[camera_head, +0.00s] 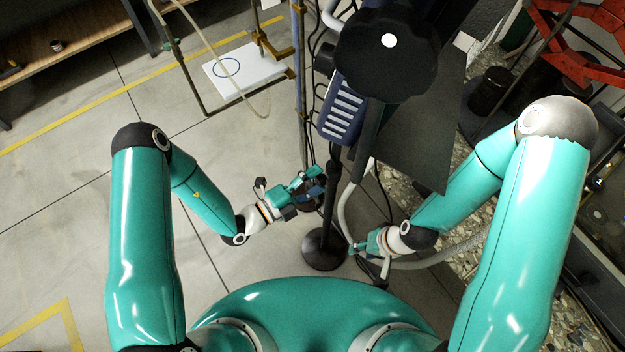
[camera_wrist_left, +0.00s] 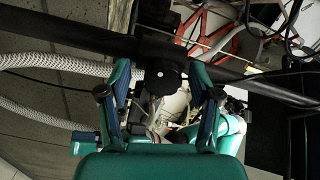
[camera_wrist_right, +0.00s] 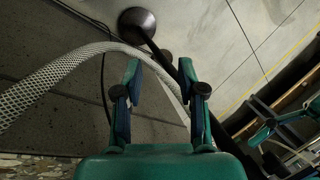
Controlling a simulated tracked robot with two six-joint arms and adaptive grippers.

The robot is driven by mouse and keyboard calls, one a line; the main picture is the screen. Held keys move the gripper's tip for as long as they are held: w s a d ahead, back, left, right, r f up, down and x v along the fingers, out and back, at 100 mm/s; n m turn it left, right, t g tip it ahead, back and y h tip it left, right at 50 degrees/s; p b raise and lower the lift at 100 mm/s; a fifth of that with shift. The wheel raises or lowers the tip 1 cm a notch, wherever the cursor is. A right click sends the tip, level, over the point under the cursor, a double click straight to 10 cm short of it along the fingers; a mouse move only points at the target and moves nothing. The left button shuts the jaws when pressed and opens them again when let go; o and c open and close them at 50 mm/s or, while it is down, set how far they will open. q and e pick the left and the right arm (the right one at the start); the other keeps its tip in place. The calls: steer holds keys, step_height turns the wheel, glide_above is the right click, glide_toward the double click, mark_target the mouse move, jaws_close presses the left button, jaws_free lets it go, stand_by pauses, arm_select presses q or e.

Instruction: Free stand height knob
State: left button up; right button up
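The stand shows in the head view as a black pole (camera_head: 331,190) on a round base (camera_head: 325,250). In the left wrist view the pole (camera_wrist_left: 60,48) runs across the picture, with a round dark knob (camera_wrist_left: 165,83) on it. My left gripper (camera_head: 312,184) is beside the pole. Its fingers (camera_wrist_left: 161,75) are open, with the knob between them in that view and gaps on both sides; contact is not visible. My right gripper (camera_head: 360,248) is right of the pole, low down. Its fingers (camera_wrist_right: 162,75) are open and empty, with the base (camera_wrist_right: 137,22) beyond them.
A pale hose (camera_head: 440,262) curves past my right gripper and behind its fingers in the right wrist view (camera_wrist_right: 60,68). A big black lobed head (camera_head: 388,55) and blue housing (camera_head: 342,108) stand above. A dark panel (camera_head: 425,130) is to the right. The left floor is clear.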

arm_select(q)
steer(key=shift+s+a, duration=0.1)
steer(key=shift+a, duration=0.05)
steer(key=v, duration=1.1)
steer(key=shift+s+a, duration=0.2)
steer(key=shift+a, duration=0.05)
steer(key=s+d+f+m+g+y, duration=0.1)
steer(key=s+d+f+m+g, duration=0.15)
steer(key=s+m+g, duration=0.7)
steer(key=s+d+f+m+g+y, duration=0.1)
steer(key=s+d+m+g, duration=0.2)
steer(key=s+m+g, duration=0.65)
steer(key=w+a+f+m+t+y, duration=0.3)
steer(key=a+f+m+t+y, duration=0.3)
steer(key=m, duration=1.2)
steer(key=w+a+m+t+y, duration=0.1)
steer(key=w+m+t+y, duration=0.1)
steer(key=w+m, duration=0.5)
steer(key=shift+w+a+r+t+y, duration=0.3)
steer(key=shift+w+r+t, duration=0.2)
steer(key=shift+w, duration=0.2)
